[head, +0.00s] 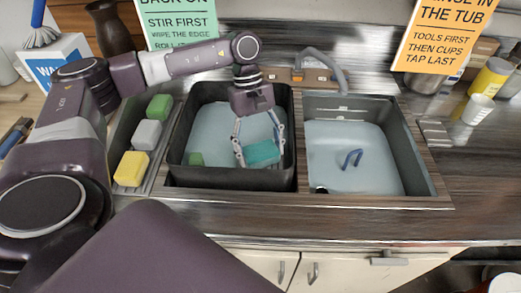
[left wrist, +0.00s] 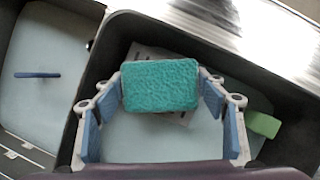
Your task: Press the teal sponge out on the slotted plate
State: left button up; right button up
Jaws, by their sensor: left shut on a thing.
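The teal sponge (head: 263,153) is held between the two fingertips of my left gripper (head: 260,150), inside the dark left tub (head: 230,180) of pale water. In the left wrist view the teal sponge (left wrist: 160,86) sits across the blue-padded fingers, which touch its left and right ends. A pale flat piece with dark marks (left wrist: 148,52) shows behind the sponge and is mostly hidden by it. I cannot tell whether this is the slotted plate, or how far above it the sponge is. My right gripper is not in view.
A green block (head: 195,159) is in the left tub. The right basin (head: 418,165) holds water and a blue handle (head: 351,158). Green (head: 158,108), grey (head: 147,134) and yellow (head: 131,168) sponges lie in a tray at left. A faucet (head: 333,66) stands behind the basins.

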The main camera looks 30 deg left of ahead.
pick_arm(q)
jog(key=shift+s+f+b, duration=0.15)
jog(key=shift+f+b, duration=0.2)
jog(key=shift+b, duration=0.6)
dwell(3.0)
jog(key=shift+r, duration=0.1)
dwell(0.5)
jog(key=shift+r+p, duration=1.7)
jog(key=shift+r, duration=1.85)
